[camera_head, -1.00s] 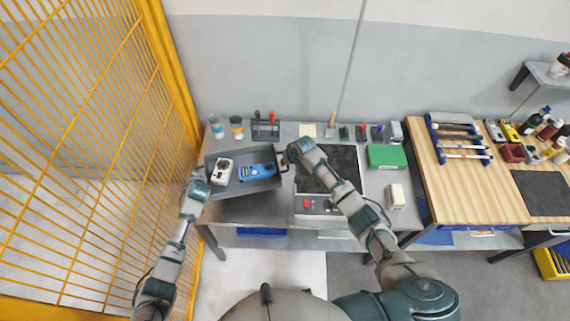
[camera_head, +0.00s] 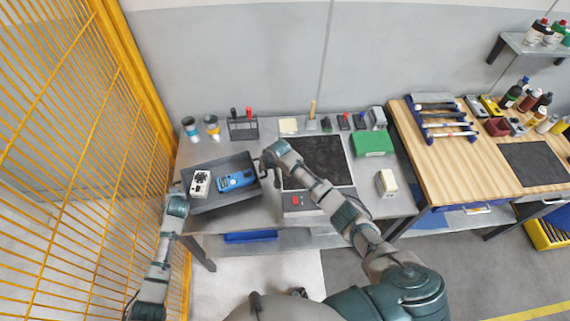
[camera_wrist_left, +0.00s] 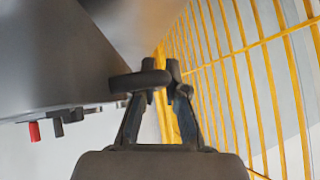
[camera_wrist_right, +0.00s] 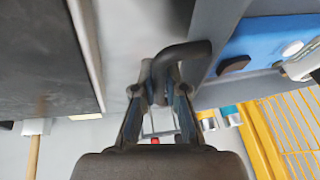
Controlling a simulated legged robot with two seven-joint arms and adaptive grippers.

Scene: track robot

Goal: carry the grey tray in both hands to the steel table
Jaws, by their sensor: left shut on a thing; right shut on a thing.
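The grey tray (camera_head: 230,164) is held over the left end of the grey metal-topped table (camera_head: 264,207). It carries a white device (camera_head: 200,183) and a blue meter (camera_head: 237,180). My left gripper (camera_head: 177,190) is at the tray's left end; the left wrist view shows it shut on a dark handle (camera_wrist_left: 140,81). My right gripper (camera_head: 267,163) is at the right end; the right wrist view shows it shut on the other dark handle (camera_wrist_right: 183,52). I cannot tell whether the tray's underside touches the tabletop.
A black mat (camera_head: 318,160) in a frame lies right of the tray. Two cups (camera_head: 190,127) and a tool rack (camera_head: 242,127) stand behind it. A yellow mesh fence (camera_head: 90,150) is close on the left. A wooden-topped bench (camera_head: 465,170) stands to the right.

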